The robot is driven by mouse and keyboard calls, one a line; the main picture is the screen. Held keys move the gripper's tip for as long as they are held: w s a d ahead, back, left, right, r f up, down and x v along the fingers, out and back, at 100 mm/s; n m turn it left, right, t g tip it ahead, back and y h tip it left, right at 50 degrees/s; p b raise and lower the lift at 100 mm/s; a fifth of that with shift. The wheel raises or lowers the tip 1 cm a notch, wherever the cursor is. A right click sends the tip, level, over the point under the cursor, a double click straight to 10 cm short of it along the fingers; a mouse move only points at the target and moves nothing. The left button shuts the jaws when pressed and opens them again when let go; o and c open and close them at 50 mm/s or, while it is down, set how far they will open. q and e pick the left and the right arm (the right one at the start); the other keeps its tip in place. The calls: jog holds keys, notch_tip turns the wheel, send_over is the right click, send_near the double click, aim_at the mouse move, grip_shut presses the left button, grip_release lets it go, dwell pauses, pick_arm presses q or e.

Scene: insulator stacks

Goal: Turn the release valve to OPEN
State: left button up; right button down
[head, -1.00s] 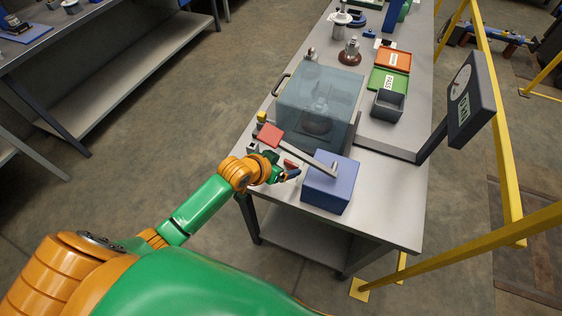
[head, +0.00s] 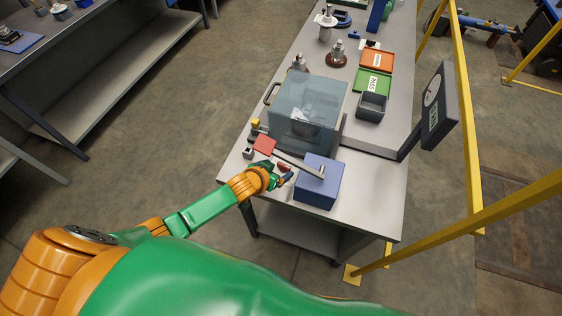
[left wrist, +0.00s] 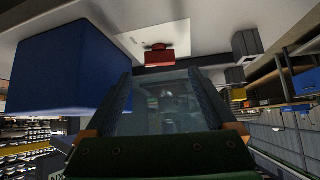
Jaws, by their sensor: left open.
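The release valve appears as a small red handle (head: 284,167) on the table, left of a blue box (head: 318,182). In the left wrist view the red handle (left wrist: 160,58) lies just beyond and between my fingertips, with the blue box (left wrist: 65,65) to its left. My left gripper (head: 285,179) is at the table's near edge, beside the handle, open and apparently not holding it. In the left wrist view its fingers (left wrist: 160,88) stand apart. The handle's OPEN mark is not readable. My right gripper is not in view.
A clear cover (head: 308,108) stands behind. A dial panel (head: 434,106) and yellow rails (head: 463,120) are on the right. Small grey blocks and a yellow-topped piece (head: 255,124) are left.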

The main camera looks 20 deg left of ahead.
aim_at(282, 166)
pick_arm(q)
jog(key=b+x, duration=0.1)
jog(key=x, duration=0.3)
jog(key=shift+f, duration=0.15)
jog(key=shift+w+f, duration=0.25)
jog(key=shift+w, duration=0.1)
jog(key=c, duration=1.4)
jog(key=shift+a+f+m+h+b, duration=0.15)
jog(key=shift+m+h+b, duration=0.45)
jog(key=shift+m+b, duration=0.3)
jog(key=m+g+h+b, duration=0.1)
jog(key=m+b, duration=0.1)
jog(key=b, duration=0.5)
jog(key=m+g+h+b, duration=0.1)
jog(key=m+h+b, duration=0.1)
jog(key=b, duration=0.5)
jog(key=shift+w+a+f+m, duration=0.1)
jog(key=shift+a+f+m, duration=0.1)
jog(key=shift+m, duration=0.1)
jog(key=shift+r+m+g+h+b, duration=0.3)
jog(key=shift+r+m+g+b, duration=0.1)
jog(key=shift+b, duration=0.35)
